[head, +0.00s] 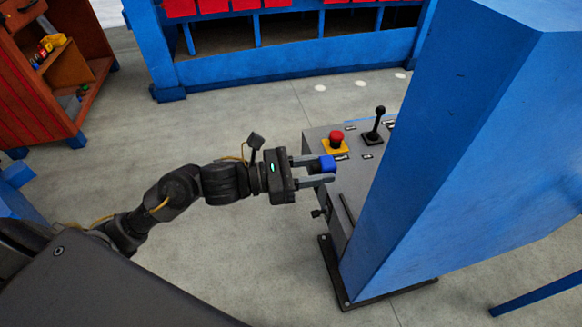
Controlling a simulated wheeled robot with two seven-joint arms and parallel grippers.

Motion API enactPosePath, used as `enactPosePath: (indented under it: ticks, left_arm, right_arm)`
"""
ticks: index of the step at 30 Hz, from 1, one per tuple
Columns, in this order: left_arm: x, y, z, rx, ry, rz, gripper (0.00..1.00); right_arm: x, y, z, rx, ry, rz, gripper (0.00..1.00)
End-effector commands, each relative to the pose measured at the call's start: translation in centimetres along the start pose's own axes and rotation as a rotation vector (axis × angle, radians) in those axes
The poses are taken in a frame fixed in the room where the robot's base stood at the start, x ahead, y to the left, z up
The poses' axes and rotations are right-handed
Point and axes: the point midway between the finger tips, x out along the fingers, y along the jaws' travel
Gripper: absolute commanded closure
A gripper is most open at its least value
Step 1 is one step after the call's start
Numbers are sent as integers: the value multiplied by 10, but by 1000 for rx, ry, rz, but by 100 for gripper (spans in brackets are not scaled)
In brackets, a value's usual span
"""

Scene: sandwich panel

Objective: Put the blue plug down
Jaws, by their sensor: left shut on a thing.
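My left gripper (322,172) reaches in from the left and is shut on a small blue plug (327,164). It holds the plug at the left edge of a grey control panel (322,141). I cannot tell whether the plug touches the panel. My right gripper is not in view.
The panel carries a red mushroom button (336,137) on a yellow base and a black joystick (376,126). A large blue column (470,130) hides the panel's right part. A blue rack (290,66) with red bins stands behind. A red-brown cabinet (45,85) is at far left. Open floor lies between.

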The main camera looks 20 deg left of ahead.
Motion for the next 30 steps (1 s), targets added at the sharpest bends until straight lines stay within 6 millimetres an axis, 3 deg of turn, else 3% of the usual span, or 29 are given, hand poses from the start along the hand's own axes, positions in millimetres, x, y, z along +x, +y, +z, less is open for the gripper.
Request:
enactPosePath:
  ticks: [7, 17, 23, 30]
  left_arm:
    - [31, -19, 19, 1, -4, -162, 100]
    - [40, -26, 23, -2, -1, -220, 100]
    - [53, -23, 13, -2, 1, -292, 100]
    - [81, -18, -11, -1, 0, -472, 100]
  right_arm:
    - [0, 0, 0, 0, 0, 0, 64]
    - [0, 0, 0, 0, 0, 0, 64]
    - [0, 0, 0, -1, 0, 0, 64]
    - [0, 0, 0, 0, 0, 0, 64]
